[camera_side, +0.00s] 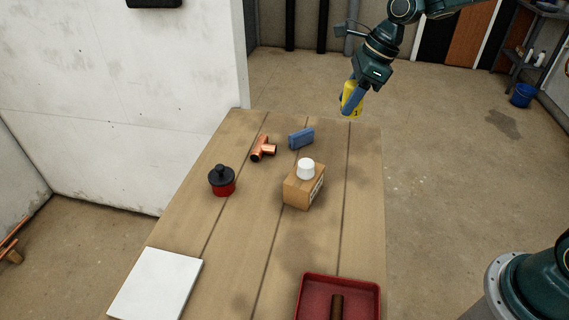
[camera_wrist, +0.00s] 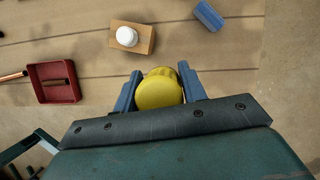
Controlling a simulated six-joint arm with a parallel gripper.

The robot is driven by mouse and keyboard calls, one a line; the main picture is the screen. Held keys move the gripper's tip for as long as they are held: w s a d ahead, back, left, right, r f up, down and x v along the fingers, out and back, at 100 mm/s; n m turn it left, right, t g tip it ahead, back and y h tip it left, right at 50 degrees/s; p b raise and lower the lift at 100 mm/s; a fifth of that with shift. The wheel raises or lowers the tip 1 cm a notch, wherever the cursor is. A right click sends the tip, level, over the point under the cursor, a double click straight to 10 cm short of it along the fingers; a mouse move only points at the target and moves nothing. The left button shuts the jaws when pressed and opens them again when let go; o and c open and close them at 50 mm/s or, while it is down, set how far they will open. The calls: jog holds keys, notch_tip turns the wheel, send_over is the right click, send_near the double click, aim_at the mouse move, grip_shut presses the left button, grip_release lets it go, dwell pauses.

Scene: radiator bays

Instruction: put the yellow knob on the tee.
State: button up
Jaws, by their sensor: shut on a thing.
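My gripper (camera_side: 350,100) is shut on the yellow knob (camera_side: 352,92) and holds it in the air over the far right edge of the bench. In the wrist view the yellow knob (camera_wrist: 159,89) sits between the two blue fingers of my gripper (camera_wrist: 160,88). The copper tee (camera_side: 263,149) lies on the bench to the left of my gripper, apart from it. The tee is not seen in the wrist view.
A wooden block (camera_side: 304,190) with a white knob (camera_side: 306,168) on it stands mid-bench. Near the tee are a blue block (camera_side: 301,138) and a red and black knob (camera_side: 222,181). A red tray (camera_side: 374,285) and a white panel (camera_side: 157,284) lie at the near end.

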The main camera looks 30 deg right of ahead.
jog(key=w+a+f, duration=0.3)
jog(key=w+a, duration=0.3)
jog(key=w, duration=0.4)
jog(key=m, duration=0.2)
send_over(253, 149)
jog(key=s+d, duration=0.1)
notch_tip(253, 149, down, 5)
jog(key=shift+s+f+t, duration=0.15)
jog(key=shift+f+t, duration=0.15)
jog(key=shift+f, duration=1.1)
jog(key=shift+f, duration=0.1)
jog(key=shift+f, duration=2.55)
jog(key=shift+f, duration=0.1)
jog(key=o, duration=1)
